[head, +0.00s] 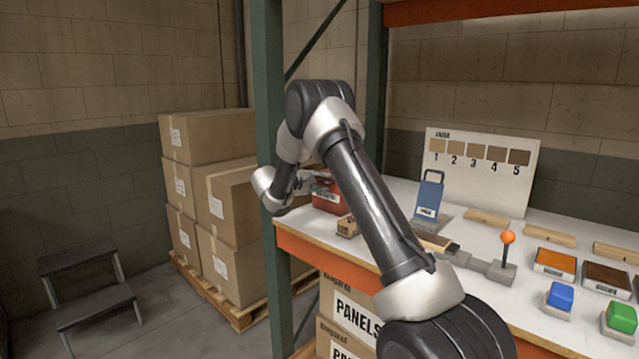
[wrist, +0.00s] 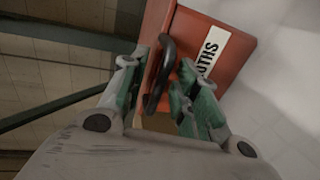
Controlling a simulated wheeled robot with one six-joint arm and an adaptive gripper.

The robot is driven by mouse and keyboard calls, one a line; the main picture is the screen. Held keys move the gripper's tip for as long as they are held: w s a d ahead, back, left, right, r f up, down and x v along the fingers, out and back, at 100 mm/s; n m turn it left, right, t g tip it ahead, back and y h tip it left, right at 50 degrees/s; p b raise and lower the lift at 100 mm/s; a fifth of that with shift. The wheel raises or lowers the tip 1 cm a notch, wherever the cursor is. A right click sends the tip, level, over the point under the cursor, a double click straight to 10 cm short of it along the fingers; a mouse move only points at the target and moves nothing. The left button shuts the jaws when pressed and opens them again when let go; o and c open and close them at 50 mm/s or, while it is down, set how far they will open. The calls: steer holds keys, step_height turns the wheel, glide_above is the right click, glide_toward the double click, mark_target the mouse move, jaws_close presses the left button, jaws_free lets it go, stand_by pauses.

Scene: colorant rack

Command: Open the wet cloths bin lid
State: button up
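The red wet cloths bin (head: 328,197) stands at the left end of the rack shelf, partly hidden by my arm. In the wrist view the red bin (wrist: 228,75) carries a white label with part of the word "CLOTHS". A dark curved handle (wrist: 163,72) is on its near side. My gripper (wrist: 157,76) is open, with one green-padded finger on each side of the handle. I cannot tell whether either finger touches it. In the head view my gripper (head: 308,183) is small, at the bin. The lid looks down, but its seam is not clear.
A green rack post (head: 268,130) stands just left of the bin. Stacked cartons (head: 225,200) stand on the left floor.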

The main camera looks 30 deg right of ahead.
jaws_close()
steer(key=shift+r, duration=0.1)
